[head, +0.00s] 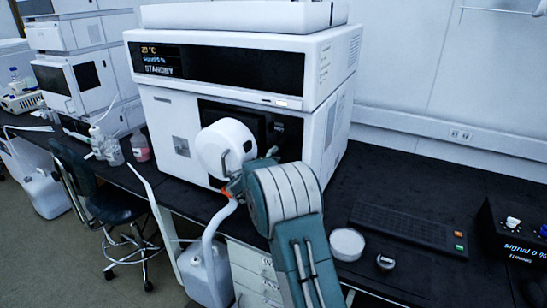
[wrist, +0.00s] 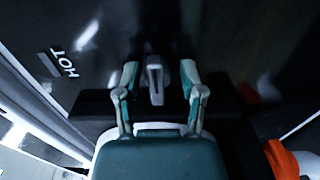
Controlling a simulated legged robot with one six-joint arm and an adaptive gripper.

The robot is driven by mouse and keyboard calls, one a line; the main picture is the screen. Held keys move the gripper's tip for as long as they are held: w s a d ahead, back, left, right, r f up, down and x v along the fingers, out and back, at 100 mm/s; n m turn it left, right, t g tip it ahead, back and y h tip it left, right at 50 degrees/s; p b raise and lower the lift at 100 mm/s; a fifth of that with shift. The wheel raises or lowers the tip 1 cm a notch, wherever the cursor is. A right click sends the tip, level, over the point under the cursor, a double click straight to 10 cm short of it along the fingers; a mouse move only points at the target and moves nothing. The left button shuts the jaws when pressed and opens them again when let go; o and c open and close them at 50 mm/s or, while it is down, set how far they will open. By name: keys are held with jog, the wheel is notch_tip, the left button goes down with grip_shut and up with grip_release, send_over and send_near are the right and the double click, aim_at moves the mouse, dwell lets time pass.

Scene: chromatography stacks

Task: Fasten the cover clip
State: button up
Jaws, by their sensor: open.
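In the wrist view my gripper (wrist: 160,72) is open, its two fingers apart on either side of a small grey clip (wrist: 155,82). The clip sits upright in the picture on a dark surface, with gaps visible to both fingers. Whether it is fastened cannot be told. The dark panel (wrist: 105,60) around it bears a "HOT" label (wrist: 62,63) at upper left. In the head view my arm reaches to the dark front opening (head: 275,125) of a white instrument (head: 175,110) whose display reads "STANDBY".
An orange part (wrist: 282,160) shows at the lower right of the wrist view. On the black bench a white round dish (head: 347,243), a small round device (head: 385,262), a keyboard (head: 408,226) and a black control box (head: 515,235) lie right of my arm. A stool (head: 108,205) stands at left.

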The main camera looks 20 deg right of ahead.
jog(key=shift+a, duration=0.15)
grip_shut()
jog(key=shift+a, duration=0.1)
jog(key=shift+f+n, duration=0.1)
jog(key=shift+n, duration=0.3)
jog(key=n, duration=0.4)
jog(key=shift+f, duration=0.1)
jog(key=n, duration=0.5)
jog(key=shift+a+f, duration=0.15)
jog(key=n, duration=0.6)
jog(key=shift+n, duration=0.4)
jog(key=shift+r+n, duration=0.3)
jog(key=shift+n, duration=0.3)
jog(key=shift+r, duration=0.25)
